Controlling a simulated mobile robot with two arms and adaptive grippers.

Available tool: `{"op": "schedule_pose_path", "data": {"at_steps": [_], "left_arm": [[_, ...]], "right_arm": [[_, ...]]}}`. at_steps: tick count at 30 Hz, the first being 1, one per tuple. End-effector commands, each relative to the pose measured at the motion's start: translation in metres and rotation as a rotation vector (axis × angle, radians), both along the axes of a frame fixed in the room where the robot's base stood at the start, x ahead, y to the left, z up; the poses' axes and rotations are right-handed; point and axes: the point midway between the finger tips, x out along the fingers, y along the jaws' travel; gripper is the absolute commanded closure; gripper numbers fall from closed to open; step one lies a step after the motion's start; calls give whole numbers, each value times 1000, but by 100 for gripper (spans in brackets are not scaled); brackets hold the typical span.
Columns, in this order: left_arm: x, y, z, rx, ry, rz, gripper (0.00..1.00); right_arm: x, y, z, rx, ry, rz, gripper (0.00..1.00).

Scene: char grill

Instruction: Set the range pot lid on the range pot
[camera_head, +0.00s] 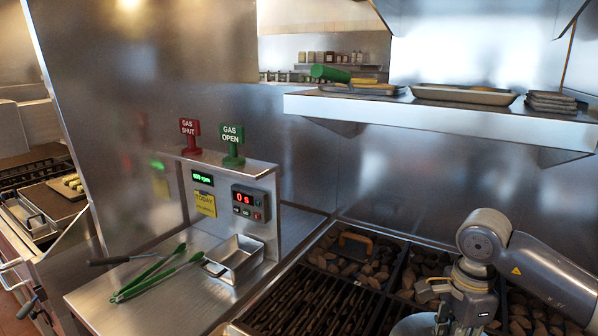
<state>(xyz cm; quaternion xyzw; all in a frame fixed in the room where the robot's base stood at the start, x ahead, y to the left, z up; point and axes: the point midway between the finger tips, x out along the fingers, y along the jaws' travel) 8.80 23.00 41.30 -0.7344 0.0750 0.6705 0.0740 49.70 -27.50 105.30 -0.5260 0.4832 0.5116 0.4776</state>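My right arm comes in from the right, and its gripper (462,325) points down over the front of the char grill at the bottom edge. Its fingertips are cut off or hidden, so I cannot tell whether it is open or shut. A round grey metal edge (412,326) shows just left of the gripper, cut by the bottom edge. It may be the range pot lid or the range pot; I cannot tell which. My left gripper is not in view.
The char grill (310,300) has dark grates and brown briquettes. A steel shelf (440,113) with trays hangs above it. On the left counter (150,310) lie green-handled tongs (155,279) and a small steel pan (236,258), beside a control box (228,185).

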Motion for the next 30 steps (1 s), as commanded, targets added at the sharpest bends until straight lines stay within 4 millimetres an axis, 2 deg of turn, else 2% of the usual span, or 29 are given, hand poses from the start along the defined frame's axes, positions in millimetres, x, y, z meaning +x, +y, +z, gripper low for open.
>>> {"op": "schedule_pose_path", "data": {"at_steps": [9,15,21,30], "left_arm": [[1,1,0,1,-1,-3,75],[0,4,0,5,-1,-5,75],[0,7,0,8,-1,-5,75],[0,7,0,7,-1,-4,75]], "right_arm": [[-56,51,-21,-7,14,785,100],[-92,74,-31,0,21,1219,100],[-112,84,-35,8,23,1451,100],[-116,86,-36,8,23,1497,100]]}}
